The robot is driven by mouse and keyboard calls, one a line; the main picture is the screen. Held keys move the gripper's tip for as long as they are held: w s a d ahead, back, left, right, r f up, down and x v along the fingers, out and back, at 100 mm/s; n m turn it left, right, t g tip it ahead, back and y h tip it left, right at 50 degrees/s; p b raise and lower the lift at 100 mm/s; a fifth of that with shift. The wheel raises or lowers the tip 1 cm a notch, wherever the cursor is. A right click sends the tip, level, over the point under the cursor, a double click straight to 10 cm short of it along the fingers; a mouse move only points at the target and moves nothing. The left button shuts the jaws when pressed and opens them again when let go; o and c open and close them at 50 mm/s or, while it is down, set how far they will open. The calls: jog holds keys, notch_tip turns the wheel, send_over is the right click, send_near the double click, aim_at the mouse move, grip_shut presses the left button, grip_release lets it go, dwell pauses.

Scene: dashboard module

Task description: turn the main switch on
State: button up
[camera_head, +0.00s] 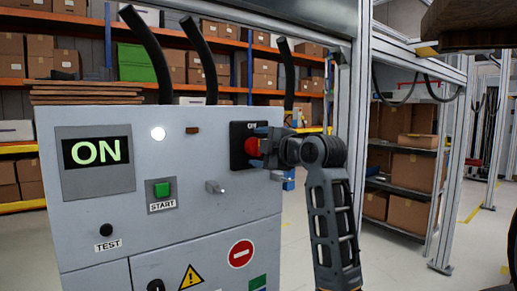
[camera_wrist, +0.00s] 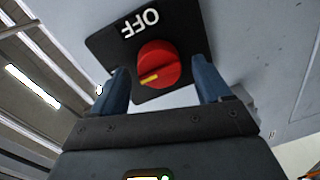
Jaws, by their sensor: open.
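The main switch is a red round knob (camera_wrist: 157,65) on a black plate (camera_wrist: 100,42). In the wrist view the plate shows an upside-down OFF label, and a yellow mark lies on the knob's lower left. In the head view the red knob (camera_head: 251,146) is partly covered by my gripper, and an ON label shows above it. My gripper (camera_wrist: 162,72) is open, with one blue finger on each side of the knob. I cannot tell whether the fingers touch it. The module's display (camera_head: 96,152) reads ON, and a round lamp (camera_head: 158,133) glows white.
An aluminium frame post (camera_head: 359,90) stands close to my arm. Shelves with boxes are behind.

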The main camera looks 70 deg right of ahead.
jog(key=v, duration=0.7)
jog(key=shift+s+a+b, duration=0.3)
jog(key=w+a+f+m+y, duration=0.15)
jog(key=a+f+m, duration=0.25)
jog(key=a+f, duration=0.7)
jog(key=w+a+f+m+y, duration=0.1)
jog(key=w+a+f+m, duration=0.15)
jog(key=a+f, duration=0.85)
jog(key=s+a+f+m+y+p, duration=0.1)
jog(key=s+a+f+m+y, duration=0.1)
jog(key=s+a+f, duration=0.75)
jog(key=s+a+y, duration=0.2)
jog(key=s+a, duration=0.1)
jog(key=s, duration=0.5)
jog(key=s+a+y, duration=0.2)
jog(key=s+a, duration=0.2)
jog(key=s, duration=0.4)
jog(key=shift+r, duration=0.2)
